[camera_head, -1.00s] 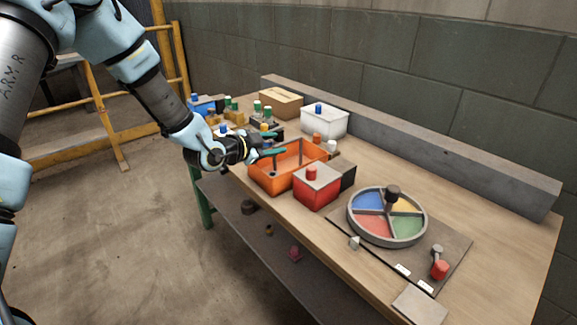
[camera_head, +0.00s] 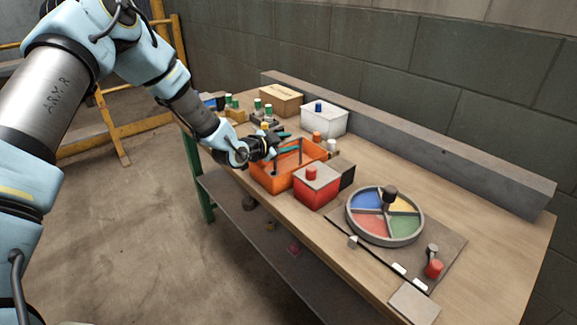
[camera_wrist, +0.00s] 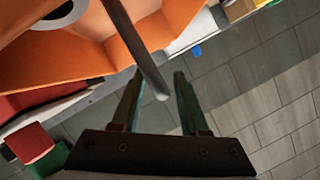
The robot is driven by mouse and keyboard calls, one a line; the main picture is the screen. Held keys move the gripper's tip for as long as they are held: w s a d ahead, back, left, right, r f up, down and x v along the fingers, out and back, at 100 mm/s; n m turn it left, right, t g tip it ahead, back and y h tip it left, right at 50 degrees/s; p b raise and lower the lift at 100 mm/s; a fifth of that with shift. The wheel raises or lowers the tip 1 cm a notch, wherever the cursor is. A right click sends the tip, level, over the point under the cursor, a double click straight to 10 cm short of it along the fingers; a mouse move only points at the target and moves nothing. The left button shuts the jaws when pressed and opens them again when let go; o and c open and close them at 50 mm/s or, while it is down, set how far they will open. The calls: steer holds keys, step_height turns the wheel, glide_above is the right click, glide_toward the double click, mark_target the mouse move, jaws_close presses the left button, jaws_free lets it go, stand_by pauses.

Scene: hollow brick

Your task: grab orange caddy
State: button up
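The orange caddy (camera_head: 266,180) stands on the workbench, an open box with dark upright posts inside it. My gripper (camera_head: 287,142) is over the caddy's far left side, with its teal fingers reaching in above the opening. In the wrist view the caddy's orange wall (camera_wrist: 75,62) fills the upper left. My gripper (camera_wrist: 157,76) is open there, with a gap between its two fingers. A dark rod (camera_wrist: 137,45) ends in the picture between the fingers; I cannot tell whether it touches either one.
A red box with a red knob (camera_head: 316,187) stands close in front of the caddy. A white box (camera_head: 322,122) and a cardboard box (camera_head: 281,101) stand behind. A round tray with coloured sections (camera_head: 384,238) lies to the right. Several small bottles stand to the left.

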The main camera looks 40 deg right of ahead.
jaws_close()
stand_by(1.2)
